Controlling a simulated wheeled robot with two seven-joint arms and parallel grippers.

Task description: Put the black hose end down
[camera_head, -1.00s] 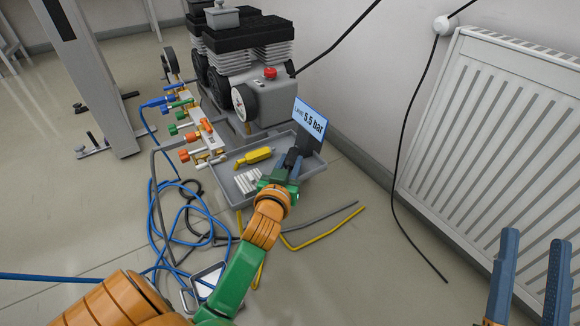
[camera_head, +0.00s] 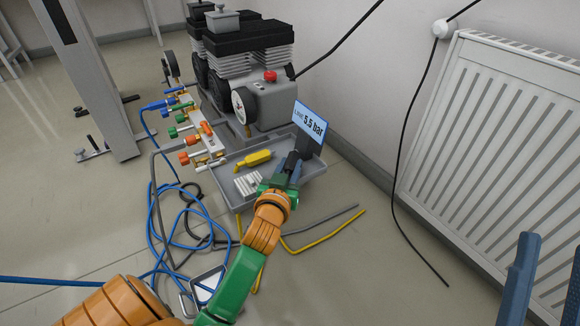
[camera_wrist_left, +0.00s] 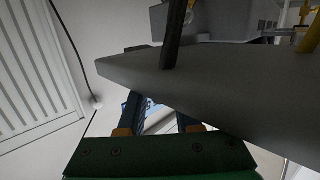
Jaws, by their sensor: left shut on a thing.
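My left gripper (camera_head: 288,166) is over the right end of the grey tray (camera_head: 235,204), just below the display. It is shut on a dark piece, seemingly the black hose end (camera_head: 291,158), which is small and partly hidden by the fingers. In the left wrist view a dark upright piece (camera_wrist_left: 174,35) stands above the fingers; I cannot tell if it is the hose or the display's stand. A dark hose (camera_head: 193,238) lies in the tangle on the floor. My right gripper (camera_head: 547,290) is open and empty at the lower right.
The tray holds a yellow tool (camera_head: 253,160) and white sticks (camera_head: 248,183). The compressor (camera_head: 255,100) and valve manifold (camera_head: 203,140) stand behind it. A display (camera_head: 310,118) reads 5.5 bar. Blue hose (camera_head: 165,232) covers the floor left. A radiator (camera_head: 500,140) is at right.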

